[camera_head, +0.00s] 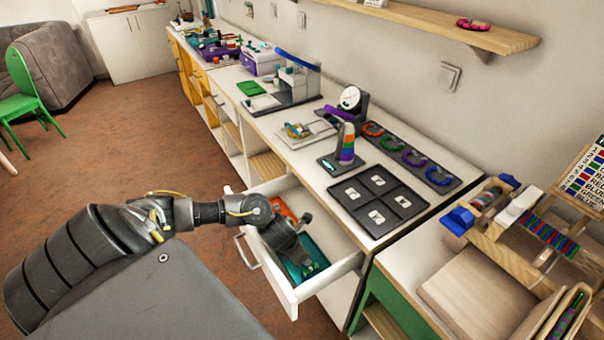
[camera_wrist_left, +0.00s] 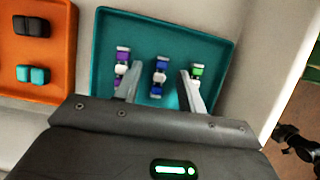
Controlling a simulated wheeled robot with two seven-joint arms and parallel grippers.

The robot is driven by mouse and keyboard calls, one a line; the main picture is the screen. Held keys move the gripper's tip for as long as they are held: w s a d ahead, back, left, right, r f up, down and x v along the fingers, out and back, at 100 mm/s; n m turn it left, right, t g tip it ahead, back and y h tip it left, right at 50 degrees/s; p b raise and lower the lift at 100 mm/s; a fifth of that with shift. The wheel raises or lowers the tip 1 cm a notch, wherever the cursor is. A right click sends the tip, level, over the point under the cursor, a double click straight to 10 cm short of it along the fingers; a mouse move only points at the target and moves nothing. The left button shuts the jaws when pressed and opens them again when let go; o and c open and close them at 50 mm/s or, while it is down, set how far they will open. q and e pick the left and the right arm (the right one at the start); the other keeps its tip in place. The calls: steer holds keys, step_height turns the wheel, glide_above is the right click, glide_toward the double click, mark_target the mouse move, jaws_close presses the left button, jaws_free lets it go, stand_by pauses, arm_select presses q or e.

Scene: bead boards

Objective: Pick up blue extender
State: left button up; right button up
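The blue extender (camera_wrist_left: 160,77) lies in a teal tray (camera_wrist_left: 222,50) inside the open drawer (camera_head: 345,265). It is the middle one of three, with a purple extender (camera_wrist_left: 122,66) to its left and a green extender (camera_wrist_left: 197,72) to its right. My left gripper (camera_wrist_left: 160,90) is open above the tray. Its two fingers are on either side of the blue extender, apart from each other, with nothing gripped. In the head view my left gripper (camera_head: 300,264) reaches down into the drawer and hides the extenders. My right gripper is not seen.
An orange tray (camera_wrist_left: 50,52) with a black piece (camera_wrist_left: 31,26) and a teal piece (camera_wrist_left: 32,74) is beside the teal tray. Drawer walls surround both. The counter above holds a black tray of cards (camera_head: 378,200) and a rainbow-striped stand (camera_head: 346,145).

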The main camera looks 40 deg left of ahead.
arm_select(q)
jaws_close()
steer(key=shift+r, duration=0.15)
